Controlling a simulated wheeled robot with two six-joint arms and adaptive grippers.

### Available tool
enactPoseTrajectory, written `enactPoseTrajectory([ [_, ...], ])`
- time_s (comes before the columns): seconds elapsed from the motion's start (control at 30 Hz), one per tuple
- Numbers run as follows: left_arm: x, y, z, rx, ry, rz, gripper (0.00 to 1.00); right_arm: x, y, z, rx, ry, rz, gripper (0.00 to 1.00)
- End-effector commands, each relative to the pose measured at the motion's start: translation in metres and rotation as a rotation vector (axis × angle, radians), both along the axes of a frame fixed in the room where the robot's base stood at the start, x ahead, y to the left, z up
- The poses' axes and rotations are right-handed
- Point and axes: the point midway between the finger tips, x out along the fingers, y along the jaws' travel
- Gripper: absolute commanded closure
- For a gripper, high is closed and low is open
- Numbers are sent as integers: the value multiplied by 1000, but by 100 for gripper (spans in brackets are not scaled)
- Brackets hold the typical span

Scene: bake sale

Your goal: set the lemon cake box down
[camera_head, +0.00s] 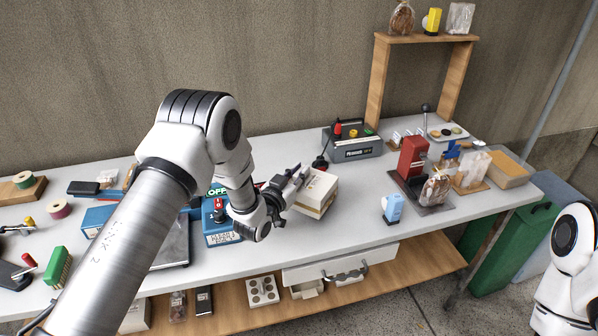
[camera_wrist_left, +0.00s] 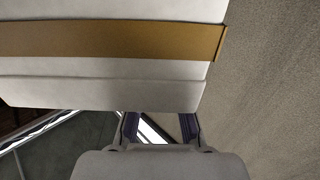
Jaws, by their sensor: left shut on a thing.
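The lemon cake box is a white box (camera_head: 316,194) with a tan-gold band, right of centre over the table in the head view. My left gripper (camera_head: 287,186) comes in from the left and is shut on this box. In the left wrist view the box (camera_wrist_left: 110,67) fills the upper left, with its gold band across it, and the gripper fingers (camera_wrist_left: 160,128) reach up to its lower edge. The box looks slightly tilted. I cannot tell whether its underside touches the table. Only part of my right arm shows at the right edge; its gripper is out of view.
The white table (camera_head: 345,235) has free room in front of the box. A light blue carton (camera_head: 393,208) stands to the right, a grey device (camera_head: 355,146) behind. A blue box (camera_head: 220,234) is to the left. A red machine (camera_head: 412,158) stands farther right.

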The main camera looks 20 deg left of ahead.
Motion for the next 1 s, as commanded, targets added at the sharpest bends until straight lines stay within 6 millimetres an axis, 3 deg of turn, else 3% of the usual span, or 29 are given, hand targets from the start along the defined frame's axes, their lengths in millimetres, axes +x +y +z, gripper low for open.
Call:
enactPoseTrajectory([
  [0.13, 0, 0, -5, 0, -2, 0, 100, 0, 0, -6, 0, 0, 0, 10],
  [0.2, 0, 0, -4, 0, 0, 0, 66, 0, 0, -4, 0, 0, 0, 10],
  [0.23, 0, 0, -4, 0, 0, 0, 59, 0, 0, -4, 0, 0, 0, 10],
  [0.53, 0, 0, -3, 0, 0, 0, 59, 0, 0, -3, 0, 0, 0, 10],
  [0.67, 0, 0, 14, 0, -1, 0, 59, 0, 0, 13, 0, 0, 0, 10],
  [0.73, -13, 4, 5, 0, 3, 2, 59, 1, 0, 3, 0, -1, 0, 10],
  [1.0, -85, 17, 4, -2, 4, 2, 59, 0, 0, -9, 0, 0, 0, 10],
])
